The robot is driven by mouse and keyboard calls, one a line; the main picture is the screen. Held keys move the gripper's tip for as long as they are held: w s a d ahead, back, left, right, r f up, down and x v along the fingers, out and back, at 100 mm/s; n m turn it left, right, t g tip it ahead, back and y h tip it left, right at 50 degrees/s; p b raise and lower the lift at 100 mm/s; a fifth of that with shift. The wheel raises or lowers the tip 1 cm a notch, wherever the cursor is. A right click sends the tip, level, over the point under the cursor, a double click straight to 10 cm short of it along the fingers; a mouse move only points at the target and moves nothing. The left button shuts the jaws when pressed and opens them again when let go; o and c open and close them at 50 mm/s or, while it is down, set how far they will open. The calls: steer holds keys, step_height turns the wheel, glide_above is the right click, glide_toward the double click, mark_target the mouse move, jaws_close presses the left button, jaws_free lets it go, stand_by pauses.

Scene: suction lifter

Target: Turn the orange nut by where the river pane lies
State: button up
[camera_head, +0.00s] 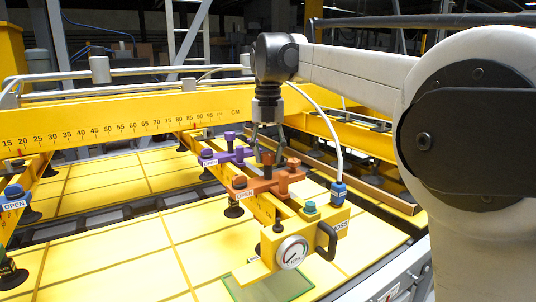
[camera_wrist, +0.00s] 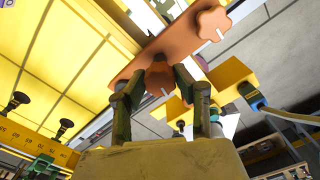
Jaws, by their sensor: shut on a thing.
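An orange bracket (camera_head: 262,186) sits across the yellow beam in the head view, with an "OPEN" label at its left knob. The nut shows a pale mark line. The bracket (camera_wrist: 165,42) and its lobed knob (camera_wrist: 211,25) show beyond the fingers. A greenish see-through pane (camera_head: 270,286) lies under the near end of the beam, partly hidden.
A purple bracket (camera_head: 228,154) stands farther back on the beam. A pressure gauge (camera_head: 292,252), a black handle (camera_head: 325,240) and a blue fitting with a white hose (camera_head: 339,190) sit at the near end. Yellow panels (camera_head: 120,250) lie below; a ruled yellow crossbeam (camera_head: 120,118) runs behind.

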mark_target(268, 153)
steer(key=shift+r+n, duration=0.1)
steer(key=shift+n, duration=0.4)
stand_by(0.3)
steer(key=o, duration=1.1)
step_height(268, 153, up, 12)
steer(key=shift+f, duration=0.1)
